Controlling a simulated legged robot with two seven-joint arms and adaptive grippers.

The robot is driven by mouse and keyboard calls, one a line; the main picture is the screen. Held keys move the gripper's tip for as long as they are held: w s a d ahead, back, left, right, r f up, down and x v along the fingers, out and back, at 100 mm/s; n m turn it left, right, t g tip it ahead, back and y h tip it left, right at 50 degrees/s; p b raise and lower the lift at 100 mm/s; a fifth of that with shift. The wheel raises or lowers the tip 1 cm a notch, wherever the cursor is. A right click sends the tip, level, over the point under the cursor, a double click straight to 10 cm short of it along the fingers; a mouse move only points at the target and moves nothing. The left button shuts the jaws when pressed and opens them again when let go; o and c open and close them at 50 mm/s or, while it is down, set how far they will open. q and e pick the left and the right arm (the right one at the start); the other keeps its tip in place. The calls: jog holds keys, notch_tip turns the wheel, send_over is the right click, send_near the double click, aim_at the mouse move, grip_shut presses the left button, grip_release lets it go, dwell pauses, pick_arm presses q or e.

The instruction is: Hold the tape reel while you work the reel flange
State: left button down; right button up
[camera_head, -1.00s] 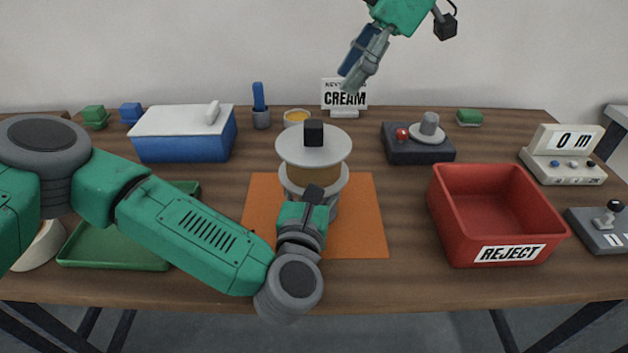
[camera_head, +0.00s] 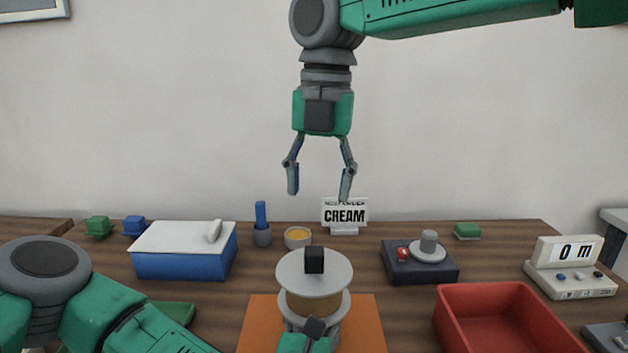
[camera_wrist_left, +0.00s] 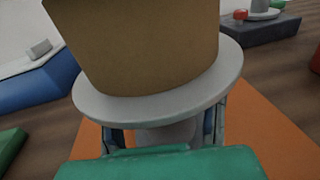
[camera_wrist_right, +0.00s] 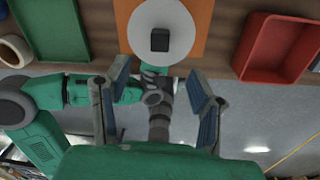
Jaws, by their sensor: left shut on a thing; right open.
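The tape reel (camera_head: 313,303) stands upright on the orange mat (camera_head: 262,325), a tan roll between two pale grey discs. The upper disc is the reel flange (camera_head: 294,279), with a black knob (camera_head: 314,260) on top. My left gripper (camera_wrist_left: 166,135) is shut on the reel's grey stem below the lower disc, a finger on each side; the mat lies beneath. My right gripper (camera_head: 319,194) is open and empty, pointing down, high above the reel. In the right wrist view the flange (camera_wrist_right: 133,28) and knob lie beyond its open fingers (camera_wrist_right: 157,82).
A blue box with white lid (camera_head: 185,262) stands left, a green tray (camera_head: 178,311) in front. A red bin (camera_head: 448,314) and dark button box (camera_head: 420,265) stand right.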

aim_at(314, 250)
jog(key=f, duration=0.4)
jog(key=f+n, duration=0.1)
jog(key=f, duration=0.2)
jog(key=f+n, duration=0.1)
jog(key=f, duration=0.3)
jog(key=shift+s+a+f+h, duration=0.15)
jog(key=shift+a+f+h, duration=0.15)
grip_shut()
jog(key=c, duration=1)
grip_release()
grip_shut()
pick_arm(q)
jog(key=shift+a, duration=0.1)
pick_arm(e)
jog(key=shift+r, duration=0.25)
